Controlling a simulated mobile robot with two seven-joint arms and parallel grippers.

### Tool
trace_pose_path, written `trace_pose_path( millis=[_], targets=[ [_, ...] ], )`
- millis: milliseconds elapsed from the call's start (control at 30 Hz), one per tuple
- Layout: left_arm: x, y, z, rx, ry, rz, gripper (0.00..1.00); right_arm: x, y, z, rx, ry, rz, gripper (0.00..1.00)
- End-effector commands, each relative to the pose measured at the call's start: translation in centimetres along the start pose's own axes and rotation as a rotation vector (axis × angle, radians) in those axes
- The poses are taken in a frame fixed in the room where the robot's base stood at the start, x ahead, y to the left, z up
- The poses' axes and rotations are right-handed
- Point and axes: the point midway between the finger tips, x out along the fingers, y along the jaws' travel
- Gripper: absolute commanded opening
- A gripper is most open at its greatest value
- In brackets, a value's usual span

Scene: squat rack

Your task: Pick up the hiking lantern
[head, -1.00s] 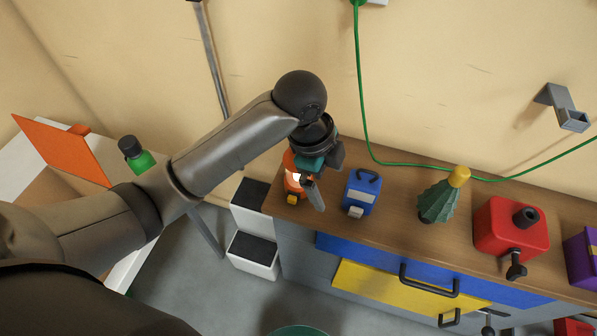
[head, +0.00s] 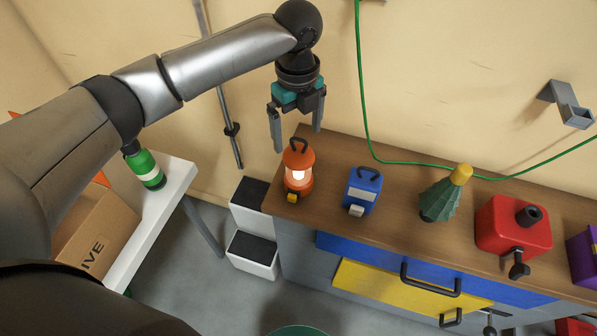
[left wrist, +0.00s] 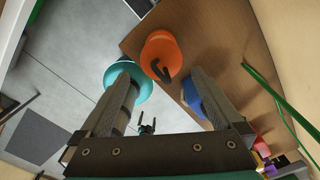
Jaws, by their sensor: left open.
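The hiking lantern (head: 298,172) is orange with a glowing white window and a dark top handle. It stands upright at the left end of the wooden counter top. It also shows from above in the left wrist view (left wrist: 159,52), with its dark hooked handle. My left gripper (head: 297,138) is open and empty, its fingers pointing down just above and behind the lantern in the head view. In the left wrist view the lantern lies ahead, between and beyond the two fingers (left wrist: 158,82).
On the counter (head: 395,210), right of the lantern, stand a blue box-like item (head: 362,190), a green tree-shaped item (head: 439,199) and a red can (head: 512,228). A green cable (head: 362,110) hangs on the wall. A white table (head: 165,203) holds a green bottle (head: 146,168).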

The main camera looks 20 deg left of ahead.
Motion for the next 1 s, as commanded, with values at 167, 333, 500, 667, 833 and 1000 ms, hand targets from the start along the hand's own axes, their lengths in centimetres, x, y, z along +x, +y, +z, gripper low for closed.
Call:
trace_pose_path(
  millis=[167, 333, 500, 667, 833, 1000],
  targets=[
    [3.1, 0.0, -0.1, 0.0, 0.001, 0.0, 1.0, 0.6, 0.0, 0.1, 0.0, -0.001, 0.0, 1.0],
    [4.2, -0.1, 0.0, 0.0, 0.0, -0.001, 1.0, 0.7, 0.0, 0.1, 0.0, -0.001, 0.0, 1.0],
    [6.3, -0.1, -0.1, 0.0, 0.001, 0.001, 1.0, 1.2, 0.0, 0.2, -0.001, -0.001, 0.0, 1.0],
    [8.6, -0.1, -0.1, 0.0, -0.001, 0.0, 1.0, 1.6, 0.0, 0.2, -0.001, -0.001, 0.0, 1.0],
    [9.3, -0.1, -0.1, 0.0, -0.002, -0.002, 1.0, 1.7, -0.1, 0.2, -0.001, -0.001, 0.0, 1.0],
    [9.2, -0.1, -0.1, 0.0, -0.002, -0.002, 0.99, 1.7, -0.1, 0.2, -0.001, -0.001, 0.0, 1.0]
  ],
)
